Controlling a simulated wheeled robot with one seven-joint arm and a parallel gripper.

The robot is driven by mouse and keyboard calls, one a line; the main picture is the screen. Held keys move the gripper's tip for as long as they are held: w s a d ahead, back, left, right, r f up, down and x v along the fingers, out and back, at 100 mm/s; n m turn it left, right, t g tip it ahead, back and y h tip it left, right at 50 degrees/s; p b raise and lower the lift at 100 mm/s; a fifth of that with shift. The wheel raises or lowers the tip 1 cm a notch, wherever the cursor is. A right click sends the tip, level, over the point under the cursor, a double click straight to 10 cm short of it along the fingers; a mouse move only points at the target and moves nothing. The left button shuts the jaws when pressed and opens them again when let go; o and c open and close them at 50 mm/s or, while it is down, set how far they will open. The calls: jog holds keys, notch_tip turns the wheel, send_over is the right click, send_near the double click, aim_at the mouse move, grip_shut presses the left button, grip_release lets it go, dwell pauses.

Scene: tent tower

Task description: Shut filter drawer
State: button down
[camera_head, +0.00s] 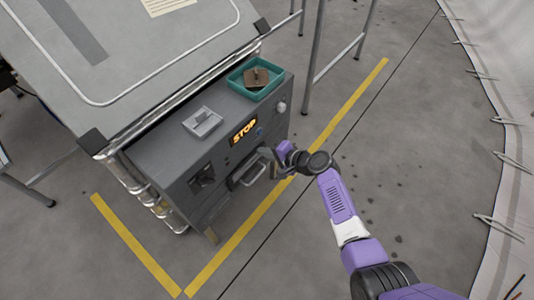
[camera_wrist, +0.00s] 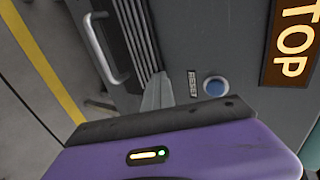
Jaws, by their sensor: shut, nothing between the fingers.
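The filter drawer, with a pale bar handle (camera_head: 250,172), is in the front of the grey machine (camera_head: 215,170) below the lit STOP display (camera_head: 243,130). In the wrist view its handle (camera_wrist: 105,48) is at upper left, beside a ribbed dark panel (camera_wrist: 139,35). The drawer seems to stand out a little from the front; how far is unclear. My gripper (camera_head: 268,156) is at the machine's front, just right of the handle. In the wrist view its fingers (camera_wrist: 158,92) are shut and empty, close to the ribbed panel's end. Contact cannot be told.
A teal tray (camera_head: 236,76) with a brown item and a grey plate (camera_head: 203,122) rest on the machine top. Yellow floor lines (camera_head: 240,235) run around it. Open floor lies to the right.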

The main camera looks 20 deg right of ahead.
jog(key=shift+w+a+r, duration=0.1)
jog(key=shift+w+a, duration=0.05)
jog(key=p+v, duration=0.2)
jog(key=v, duration=0.6)
jog(key=w+d+r+t+h, duration=0.2)
jog(key=d+r+h, duration=0.1)
jog(key=d, duration=0.2)
jog(key=s+d+r+n+t+h+p, duration=0.2)
jog(key=s+r+n+h, duration=0.15)
jog(key=s, duration=0.35)
jog(key=s+a+r+n+p, duration=0.2)
jog(key=s+a+r, duration=0.1)
jog(key=s+r, duration=0.5)
jog(key=s+a+r+n+p, duration=0.2)
jog(key=s+r, duration=0.6)
jog(key=s, duration=0.7)
jog(key=s+a+r+n+p, duration=0.3)
jog(key=s+r, duration=0.6)
jog(key=s, duration=0.3)
jog(key=shift+s+a+n, duration=0.2)
jog(key=shift+a+n, duration=0.35)
jog(key=shift+n, duration=0.2)
